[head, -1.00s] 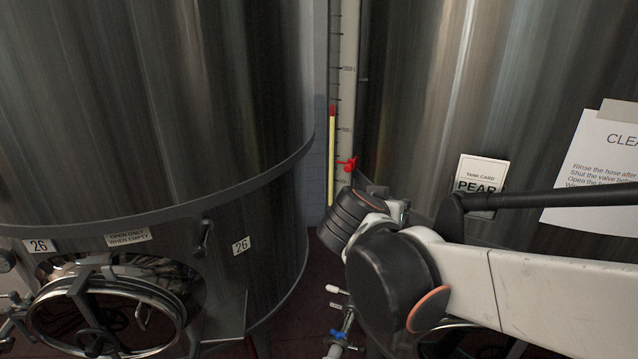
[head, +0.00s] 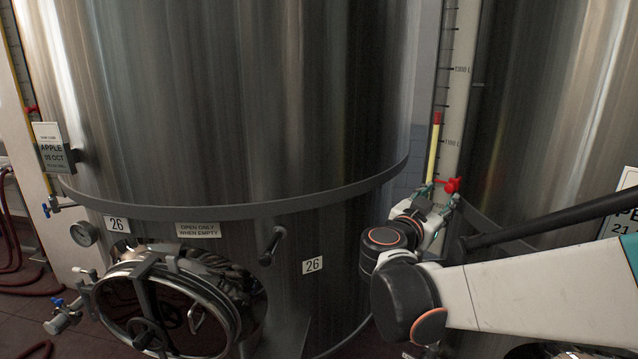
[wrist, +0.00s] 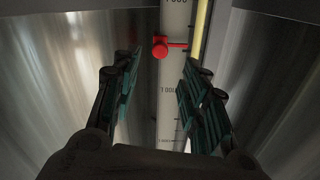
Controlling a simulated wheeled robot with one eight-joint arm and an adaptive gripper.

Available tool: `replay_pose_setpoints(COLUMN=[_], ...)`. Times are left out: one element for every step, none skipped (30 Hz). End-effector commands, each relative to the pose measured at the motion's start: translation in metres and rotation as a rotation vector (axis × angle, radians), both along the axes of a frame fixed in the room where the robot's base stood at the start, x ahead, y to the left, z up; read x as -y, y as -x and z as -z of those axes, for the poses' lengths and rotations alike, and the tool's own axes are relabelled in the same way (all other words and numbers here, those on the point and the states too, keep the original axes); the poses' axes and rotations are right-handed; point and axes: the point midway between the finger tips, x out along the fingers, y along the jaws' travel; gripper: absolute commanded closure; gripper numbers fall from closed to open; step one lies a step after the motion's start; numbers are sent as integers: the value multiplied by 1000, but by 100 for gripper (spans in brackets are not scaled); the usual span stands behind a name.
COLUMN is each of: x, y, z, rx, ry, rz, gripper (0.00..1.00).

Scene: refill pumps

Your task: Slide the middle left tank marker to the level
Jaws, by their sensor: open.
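A red marker (head: 452,185) with a pointer sits low on a pale graduated scale strip (head: 464,55) between two steel tanks. It also shows in the wrist view (wrist: 160,47), beyond the fingertips and between their lines. Beside the strip, a yellow level column (head: 432,155) ends in a red top (head: 437,118), above the marker in the head view. The column also shows in the wrist view (wrist: 202,20). My gripper (wrist: 158,72) is open and empty, with its fingers spread on either side of the strip. In the head view the fingers are partly hidden by my wrist, close below the marker.
The left tank (head: 230,100) has a projecting rim band (head: 250,208), a handle (head: 271,245) and a round hatch (head: 165,300). The right tank (head: 530,110) stands close to the strip.

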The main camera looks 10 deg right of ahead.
Motion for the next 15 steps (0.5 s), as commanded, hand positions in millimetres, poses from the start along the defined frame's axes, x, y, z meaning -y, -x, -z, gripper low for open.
replay_pose_setpoints(x=[9, 14, 19, 24, 28, 33, 38, 41, 46, 49, 53, 55, 58, 60, 63], y=[-9, -13, -19, -23, -27, -32, -36, -39, -44, -47, -50, -54, -56, -58, -60], z=[1, 1, 1, 1, 1, 1, 1, 1, 1, 1, 1, 1, 1, 1, 1], rx=[0, -1, 0, -1, 0, 0, -1, 0, -1, -1, -1, -2, -2, -2, -2], ry=[0, -1, 0, -1, 0, 0, -1, 0, 0, 0, 0, 0, 0, 0, 0], rz=[4, 4, 3, 4, 3, 3, 4, 3, 2, 3, 3, 1, 1, 1, 2], gripper=[60, 60, 60, 60, 60, 60, 60, 60, 60, 60, 60, 60, 60, 60, 60])
